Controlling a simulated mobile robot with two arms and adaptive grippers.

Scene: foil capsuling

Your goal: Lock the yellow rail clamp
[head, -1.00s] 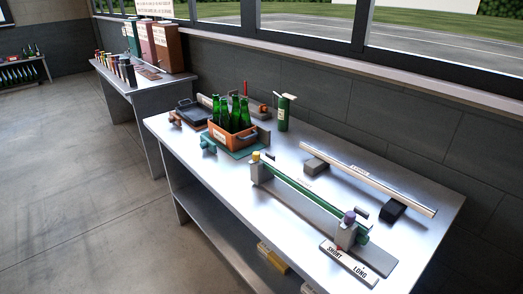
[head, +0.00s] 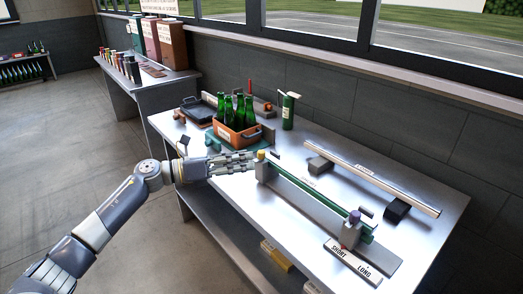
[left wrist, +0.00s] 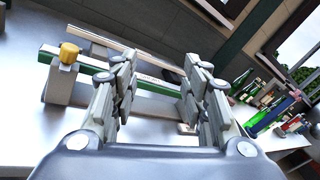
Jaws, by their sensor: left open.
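The yellow rail clamp (head: 261,155) is a small yellow knob on top of a grey block at the left end of the green rail (head: 307,191). In the left wrist view the yellow knob (left wrist: 69,53) stands left of my fingers, and the green rail (left wrist: 155,78) runs behind them. My left gripper (head: 252,160) is just left of the yellow clamp in the head view. Its fingers (left wrist: 158,90) are apart with nothing between them. Whether they touch the clamp is hard to tell, but a gap shows in the wrist view. My right gripper is not in view.
A purple knob (head: 355,216) tops the rail's other end, near a SHORT/LONG plate (head: 352,262). An orange crate (head: 237,138) of green bottles stands behind my left gripper. A long pale bar (head: 372,186) lies on blocks toward the wall.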

